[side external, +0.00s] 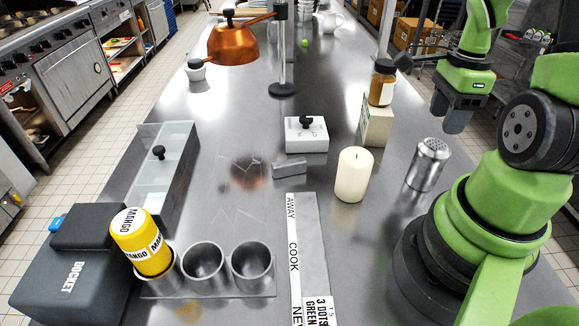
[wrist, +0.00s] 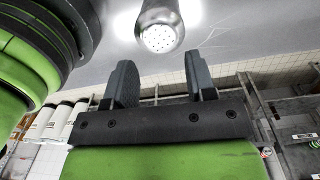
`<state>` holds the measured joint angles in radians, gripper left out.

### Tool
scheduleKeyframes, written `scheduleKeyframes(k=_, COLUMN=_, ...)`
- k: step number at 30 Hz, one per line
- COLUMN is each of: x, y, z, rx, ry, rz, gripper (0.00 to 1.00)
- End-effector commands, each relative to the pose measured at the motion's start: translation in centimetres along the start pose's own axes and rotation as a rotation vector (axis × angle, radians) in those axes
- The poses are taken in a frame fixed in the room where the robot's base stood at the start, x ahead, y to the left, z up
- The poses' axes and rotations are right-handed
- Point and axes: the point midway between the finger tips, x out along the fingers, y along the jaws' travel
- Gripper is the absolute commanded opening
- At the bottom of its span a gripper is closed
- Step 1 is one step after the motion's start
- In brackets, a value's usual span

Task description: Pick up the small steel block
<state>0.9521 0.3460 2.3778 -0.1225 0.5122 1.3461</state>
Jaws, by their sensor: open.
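The small steel block (side external: 289,168) lies on the steel counter near its middle, just in front of a white box with a black knob. It is a low grey bar, a little angled. My gripper (side external: 449,122) is raised at the right side of the counter, well to the right of the block and pointing down. In the wrist view my gripper (wrist: 160,85) shows two dark fingers set wide apart with nothing between them. The block is not visible in the wrist view.
A white candle (side external: 353,174), a steel shaker (side external: 428,164) and an amber jar (side external: 382,83) on a box (side external: 376,124) stand between my gripper and the block. The white knobbed box (side external: 306,135) sits behind the block. The shaker also shows in the wrist view (wrist: 159,30).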

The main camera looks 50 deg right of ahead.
Motion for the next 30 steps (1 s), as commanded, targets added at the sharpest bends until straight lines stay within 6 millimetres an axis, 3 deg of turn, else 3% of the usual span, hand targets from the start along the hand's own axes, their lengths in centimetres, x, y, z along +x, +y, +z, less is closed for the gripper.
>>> scheduleKeyframes(k=7, x=0.0, y=-0.2, z=0.2, rx=-0.004, ry=0.0, rz=0.0, gripper=0.51)
scheduleKeyframes(k=11, x=0.3, y=-1.7, z=2.4, rx=-0.046, ry=0.003, rz=-0.003, gripper=0.51)
scheduleKeyframes(k=14, x=0.8, y=-3.6, z=6.4, rx=-0.103, ry=0.006, rz=-0.005, gripper=0.51)
scheduleKeyframes(k=17, x=1.5, y=-4.8, z=12.0, rx=-0.168, ry=0.01, rz=-0.01, gripper=0.51)
scheduleKeyframes(k=21, x=2.6, y=-4.2, z=19.8, rx=-0.245, ry=0.011, rz=-0.016, gripper=0.51)
scheduleKeyframes(k=24, x=3.2, y=-2.9, z=24.1, rx=-0.285, ry=0.011, rz=-0.019, gripper=0.51)
scheduleKeyframes(k=27, x=3.7, y=-1.6, z=26.8, rx=-0.309, ry=0.011, rz=-0.021, gripper=0.51)
scheduleKeyframes(k=30, x=4.1, y=-0.8, z=28.0, rx=-0.318, ry=0.011, rz=-0.021, gripper=0.51)
